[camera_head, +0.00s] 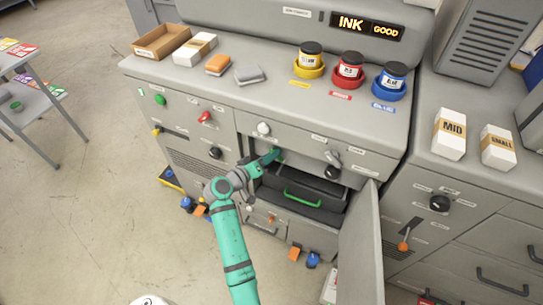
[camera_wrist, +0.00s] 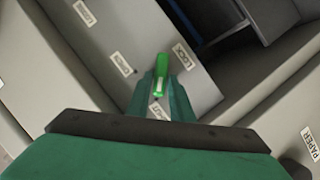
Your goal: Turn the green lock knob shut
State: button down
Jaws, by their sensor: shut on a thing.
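The green lock knob (camera_wrist: 161,66) is a bright green bar on a grey panel, upright in the wrist view, with its upper end left of a label reading LOCK (camera_wrist: 184,56). Another label (camera_wrist: 122,64) lies to its left; I cannot read it surely. My gripper (camera_wrist: 161,88) is shut on the knob, one teal finger on each side of its lower part. There the knob is too small and covered to make out clearly.
The open compartment holds a dark tray with a green handle (camera_head: 302,199). A grey door (camera_head: 362,245) stands swung open at its right. A white knob (camera_head: 264,128) and a black knob (camera_head: 332,172) are near my gripper. Ink jars stand on top, including a red one (camera_head: 348,72).

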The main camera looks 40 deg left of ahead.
jog(key=shift+d+f, duration=0.1)
jog(key=shift+f, duration=0.05)
jog(key=c, duration=1.6)
grip_release()
jog(key=shift+s, duration=0.1)
jog(key=v, duration=1)
jog(key=shift+s, duration=0.3)
